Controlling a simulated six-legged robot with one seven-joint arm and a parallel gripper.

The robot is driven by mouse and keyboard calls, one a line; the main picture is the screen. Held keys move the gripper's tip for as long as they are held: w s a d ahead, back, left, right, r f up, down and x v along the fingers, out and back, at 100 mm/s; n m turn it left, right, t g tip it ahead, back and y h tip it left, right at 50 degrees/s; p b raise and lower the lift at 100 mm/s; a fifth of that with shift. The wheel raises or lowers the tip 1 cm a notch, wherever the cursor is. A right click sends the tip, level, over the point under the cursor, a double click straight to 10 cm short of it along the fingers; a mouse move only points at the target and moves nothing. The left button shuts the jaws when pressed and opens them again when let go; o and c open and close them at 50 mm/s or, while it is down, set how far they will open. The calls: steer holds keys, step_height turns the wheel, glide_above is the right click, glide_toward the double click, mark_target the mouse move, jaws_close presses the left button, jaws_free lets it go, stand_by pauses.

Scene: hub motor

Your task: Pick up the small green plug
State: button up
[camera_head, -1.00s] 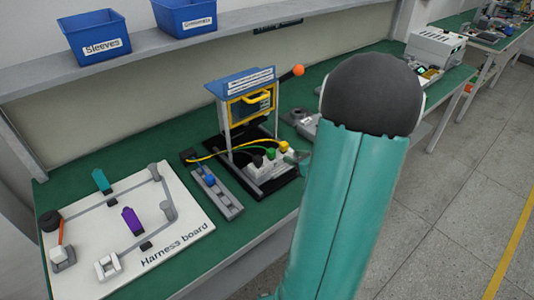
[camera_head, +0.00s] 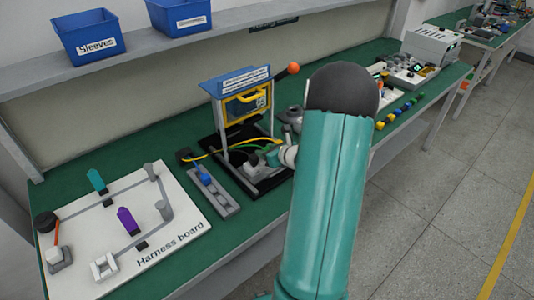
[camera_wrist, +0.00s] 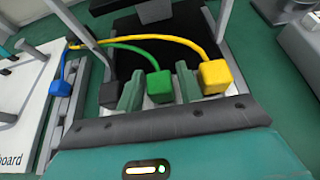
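The small green plug (camera_wrist: 159,86) is a green block on the end of a green cable, in the middle of the wrist view. It sits in a row with a black plug (camera_wrist: 109,93) on its left and a yellow plug (camera_wrist: 215,76) on its right. My gripper (camera_wrist: 160,88) is open, with one dark green finger on each side of the green plug. A narrow gap seems to show on both sides; contact is hard to judge. In the head view my gripper (camera_head: 274,158) is at the plug row below the blue-topped frame and partly hides it.
The blue-topped frame (camera_head: 236,85) stands close beside my gripper. A blue plug (camera_head: 204,178) sits on a grey rail (camera_head: 226,206) to the left. The white harness board (camera_head: 185,222) lies farther left. Loose coloured parts (camera_head: 390,116) lie on the green bench to the right.

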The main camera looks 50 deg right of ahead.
mark_target(267, 149)
steer(key=c, duration=0.7)
steer(key=shift+c, duration=0.2)
steer(key=shift+r, duration=0.15)
steer(key=shift+r, duration=0.3)
step_height(267, 149, up, 2)
steer(key=shift+r, duration=0.1)
steer(key=d+r+v, duration=0.1)
steer(key=v, duration=0.7)
steer(key=w+d+r+v, duration=0.1)
steer(key=v, duration=0.7)
steer(key=shift+s+d+r, duration=0.3)
steer(key=shift+s+r, duration=0.05)
steer(key=shift+r, duration=0.15)
